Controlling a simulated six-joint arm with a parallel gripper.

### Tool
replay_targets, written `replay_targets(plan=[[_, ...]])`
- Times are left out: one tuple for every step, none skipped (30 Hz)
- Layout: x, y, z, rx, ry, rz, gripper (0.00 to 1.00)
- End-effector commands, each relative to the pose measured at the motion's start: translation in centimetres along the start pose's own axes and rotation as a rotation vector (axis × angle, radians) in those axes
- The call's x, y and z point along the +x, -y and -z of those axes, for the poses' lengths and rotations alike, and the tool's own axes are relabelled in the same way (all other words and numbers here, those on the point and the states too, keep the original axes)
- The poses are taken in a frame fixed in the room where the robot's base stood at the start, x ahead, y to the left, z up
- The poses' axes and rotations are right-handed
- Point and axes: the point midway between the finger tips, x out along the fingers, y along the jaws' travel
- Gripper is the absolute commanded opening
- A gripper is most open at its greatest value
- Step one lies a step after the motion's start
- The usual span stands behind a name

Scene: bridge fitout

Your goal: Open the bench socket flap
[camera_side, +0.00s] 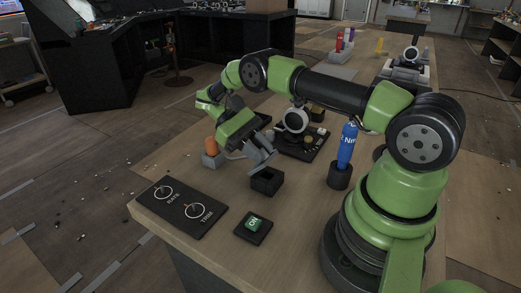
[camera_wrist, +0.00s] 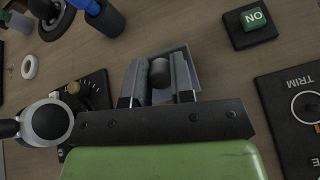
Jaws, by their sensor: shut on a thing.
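My gripper (camera_side: 262,160) points down at the rear edge of a small dark open-topped box (camera_side: 267,181) on the bench. In the wrist view its two grey fingers (camera_wrist: 160,66) stand on either side of a dark rounded piece (camera_wrist: 160,78) and are shut on it. Behind it is a greyish square box (camera_wrist: 182,50), which looks like the same box. I cannot tell whether the held piece belongs to a flap. The fingers hide much of the box, and no flap is clearly seen.
A black panel with RATE and TRIM dials (camera_side: 179,207) lies at the front left. A green ON switch (camera_side: 254,223) is in front. A grey block with an orange top (camera_side: 211,147) is left of my gripper.

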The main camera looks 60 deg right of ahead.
Motion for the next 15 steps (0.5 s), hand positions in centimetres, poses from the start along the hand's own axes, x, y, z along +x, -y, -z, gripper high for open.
replay_targets(plan=[[-0.04, 0.00, 0.07, -0.003, -0.001, -0.003, 0.00], [-0.04, 0.00, 0.07, -0.003, 0.002, -0.003, 0.00], [-0.05, -0.01, 0.07, -0.003, 0.003, -0.004, 0.00], [-0.06, -0.01, 0.07, -0.003, 0.003, -0.004, 0.00], [-0.06, -0.01, 0.08, -0.003, 0.004, -0.005, 0.00], [-0.07, -0.01, 0.07, -0.003, 0.004, -0.005, 0.00], [-0.07, -0.01, 0.07, -0.003, 0.004, -0.005, 0.00], [-0.07, -0.01, 0.07, -0.003, 0.004, -0.005, 0.00], [-0.07, -0.01, 0.07, -0.003, 0.004, -0.005, 0.00], [-0.07, -0.01, 0.07, -0.003, 0.004, -0.005, 0.00], [-0.07, -0.01, 0.07, -0.003, 0.004, -0.005, 0.00], [-0.07, -0.01, 0.07, -0.003, 0.004, -0.005, 0.00], [-0.07, -0.01, 0.07, -0.003, 0.004, -0.005, 0.00], [-0.07, -0.01, 0.07, -0.003, 0.004, -0.005, 0.00], [-0.07, -0.02, 0.07, -0.003, 0.004, -0.005, 0.25]])
